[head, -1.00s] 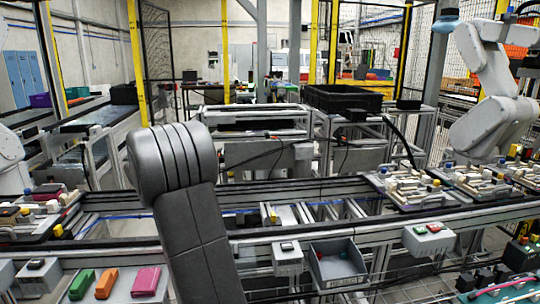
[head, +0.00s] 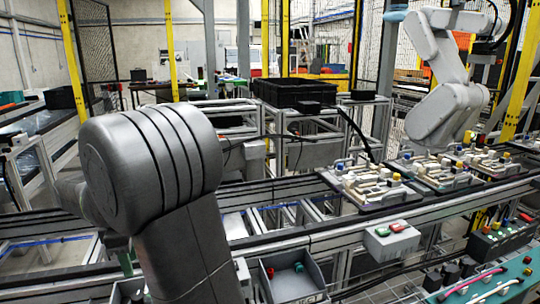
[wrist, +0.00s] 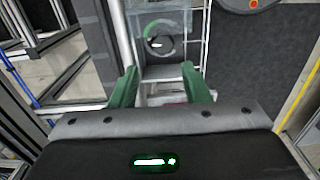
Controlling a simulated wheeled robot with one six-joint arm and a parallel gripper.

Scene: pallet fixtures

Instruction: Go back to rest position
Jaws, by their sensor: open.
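My gripper (wrist: 160,88) shows in the wrist view with its two green fingers spread apart. It is open and nothing is between the fingers. Beyond the fingertips are a grey tray-like surface and a clear panel with a round mark. In the head view my grey arm fills the lower left and centre, and the gripper itself is hidden there.
A conveyor with pallet fixtures (head: 376,182) runs across at the right. A grey bin (head: 296,270) with red and green parts stands low beside my arm. A button box (head: 391,238) sits on the rail. A white robot arm (head: 440,85) stands at the back right.

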